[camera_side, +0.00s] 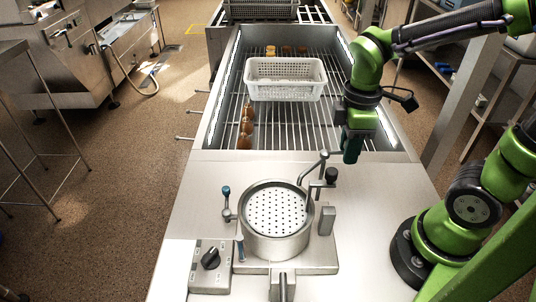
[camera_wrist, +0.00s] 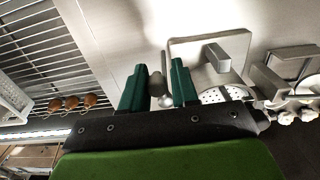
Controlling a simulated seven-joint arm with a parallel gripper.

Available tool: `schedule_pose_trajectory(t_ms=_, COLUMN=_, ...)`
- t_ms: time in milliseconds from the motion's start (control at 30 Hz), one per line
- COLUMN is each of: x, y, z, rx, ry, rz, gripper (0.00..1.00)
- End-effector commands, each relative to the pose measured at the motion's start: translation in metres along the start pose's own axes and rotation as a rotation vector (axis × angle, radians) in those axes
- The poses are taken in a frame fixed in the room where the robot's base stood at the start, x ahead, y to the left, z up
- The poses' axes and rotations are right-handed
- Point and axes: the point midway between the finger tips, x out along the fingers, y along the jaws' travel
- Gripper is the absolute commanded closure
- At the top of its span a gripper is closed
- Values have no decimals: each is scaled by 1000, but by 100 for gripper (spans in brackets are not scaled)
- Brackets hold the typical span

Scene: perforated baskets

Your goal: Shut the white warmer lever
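The warmer (camera_side: 277,222) is a round steel pot with a white perforated top on the near counter; part of its perforated disc (camera_wrist: 212,96) shows in the wrist view. A bent steel lever with a black knob (camera_side: 331,175) rises at its right rear. A smaller lever with a blue knob (camera_side: 226,191) stands at its left. No lever looks plainly white. My gripper (camera_side: 352,150) hangs behind and right of the warmer, apart from the levers. In the wrist view my gripper (camera_wrist: 158,75) has its green fingers apart; a dark rounded knob (camera_wrist: 156,84) appears between them, apparently beyond.
A white perforated basket (camera_side: 285,80) sits on the wire rack behind the counter. A control box with a black dial (camera_side: 210,258) is at front left. A steel block (camera_side: 326,220) stands right of the warmer.

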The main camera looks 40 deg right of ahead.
Motion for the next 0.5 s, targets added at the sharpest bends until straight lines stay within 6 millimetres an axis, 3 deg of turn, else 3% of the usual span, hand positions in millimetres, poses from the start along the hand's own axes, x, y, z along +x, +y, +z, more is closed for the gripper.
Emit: schedule_pose_trajectory(t_ms=500, x=0, y=-7, z=0, rx=-1, ry=0, rz=0, gripper=72)
